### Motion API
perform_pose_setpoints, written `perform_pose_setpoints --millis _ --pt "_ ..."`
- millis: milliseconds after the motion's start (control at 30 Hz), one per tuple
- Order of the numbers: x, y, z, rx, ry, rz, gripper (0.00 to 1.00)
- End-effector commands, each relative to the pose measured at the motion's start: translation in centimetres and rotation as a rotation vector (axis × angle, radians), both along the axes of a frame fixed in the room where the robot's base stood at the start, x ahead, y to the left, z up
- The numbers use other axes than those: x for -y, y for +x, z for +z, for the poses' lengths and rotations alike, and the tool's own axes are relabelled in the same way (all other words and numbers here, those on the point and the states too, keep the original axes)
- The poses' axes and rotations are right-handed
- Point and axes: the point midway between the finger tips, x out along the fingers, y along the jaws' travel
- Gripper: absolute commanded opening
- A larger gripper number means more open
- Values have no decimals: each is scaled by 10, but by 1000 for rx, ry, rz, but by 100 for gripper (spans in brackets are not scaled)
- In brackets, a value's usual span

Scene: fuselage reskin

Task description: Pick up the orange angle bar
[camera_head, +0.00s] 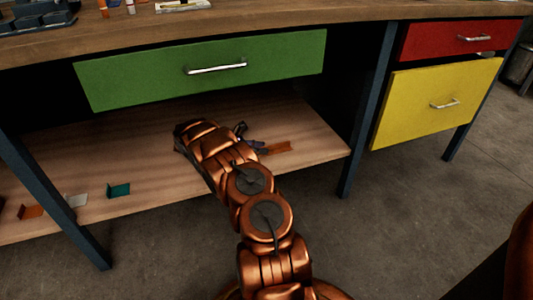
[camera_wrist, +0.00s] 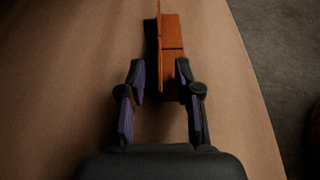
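An orange angle bar (camera_wrist: 172,42) lies on the wooden lower shelf in the wrist view, lengthwise ahead of my gripper (camera_wrist: 160,72). Its near end is between my two fingers. The left finger is apart from the bar; the right finger is close to its right edge, and I cannot tell whether they touch. My gripper is open. In the head view the bar (camera_head: 278,147) shows near the right part of the shelf, just right of my gripper (camera_head: 252,143), which my arm partly hides. Another orange angle piece (camera_head: 31,212) lies at the shelf's left end.
The lower shelf (camera_head: 155,205) also holds a teal angle piece (camera_head: 119,190) and a whitish piece (camera_head: 77,200) at left. A closed-looking green drawer (camera_head: 210,68) hangs above the shelf. A blue table leg (camera_head: 367,115) stands right of the bar. Red (camera_head: 455,39) and yellow (camera_head: 435,102) drawers are farther right.

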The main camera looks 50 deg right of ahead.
Motion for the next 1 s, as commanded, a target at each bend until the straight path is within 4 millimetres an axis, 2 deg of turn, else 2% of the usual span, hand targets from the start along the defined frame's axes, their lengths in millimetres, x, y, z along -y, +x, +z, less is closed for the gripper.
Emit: perform_pose_setpoints --millis 67,367,833,1000 --pt "0 0 1 0 0 0 31" --pt "0 0 1 1 -1 0 0" --pt "0 0 1 1 -1 0 0" --pt "0 0 11 1 -1 0 0"
